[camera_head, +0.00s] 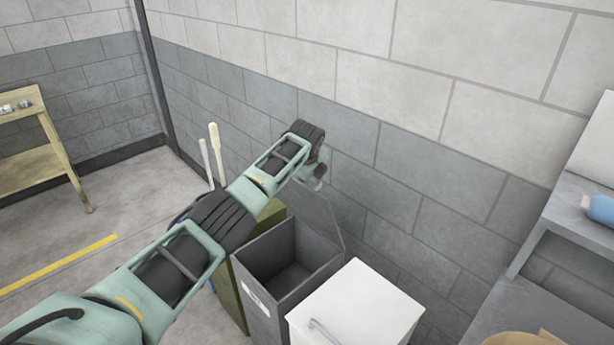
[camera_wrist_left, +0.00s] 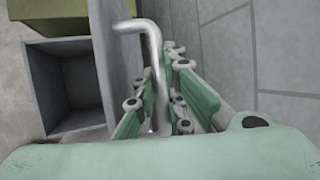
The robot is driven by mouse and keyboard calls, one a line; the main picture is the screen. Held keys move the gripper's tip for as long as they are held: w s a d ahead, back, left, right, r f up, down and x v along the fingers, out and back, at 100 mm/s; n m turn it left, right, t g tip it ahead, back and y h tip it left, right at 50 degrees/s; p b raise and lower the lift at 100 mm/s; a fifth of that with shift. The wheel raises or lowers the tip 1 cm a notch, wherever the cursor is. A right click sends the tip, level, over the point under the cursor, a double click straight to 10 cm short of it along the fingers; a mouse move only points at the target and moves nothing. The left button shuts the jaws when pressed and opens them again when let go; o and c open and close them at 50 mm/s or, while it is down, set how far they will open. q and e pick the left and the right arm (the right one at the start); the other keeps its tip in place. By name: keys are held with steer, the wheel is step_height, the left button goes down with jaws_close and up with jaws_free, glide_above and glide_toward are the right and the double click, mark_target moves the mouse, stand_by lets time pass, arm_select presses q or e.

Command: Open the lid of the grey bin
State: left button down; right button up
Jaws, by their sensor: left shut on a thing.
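The grey bin (camera_head: 269,304) stands by the wall, its square opening uncovered and its dark inside empty as far as I see. Its grey lid (camera_head: 318,212) is raised, standing up at the wall side. In the left wrist view the open bin (camera_wrist_left: 40,88) is at the left, with the lid (camera_wrist_left: 117,62) seen edge-on beside it. My left gripper (camera_head: 318,175) is at the lid's upper edge, partly hidden by my arm. In the wrist view its fingers (camera_wrist_left: 160,100) are shut around the lid's bent metal handle (camera_wrist_left: 151,42).
A white bin (camera_head: 355,300) with a closed lid stands right of the grey bin. An olive-green bin (camera_head: 270,213) stands on its other side, near upright sticks (camera_head: 215,150). A grey workbench (camera_head: 560,255) is at right, a wooden table (camera_head: 40,150) at far left. Floor between is clear.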

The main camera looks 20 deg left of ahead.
arm_select(q)
steer(key=c, duration=1.8)
jaws_free()
steer(key=shift+d, duration=0.1)
steer(key=shift+c, duration=0.2)
steer(key=shift+r, duration=0.1)
steer(key=v, duration=1.1)
steer(key=shift+s+r, duration=0.25)
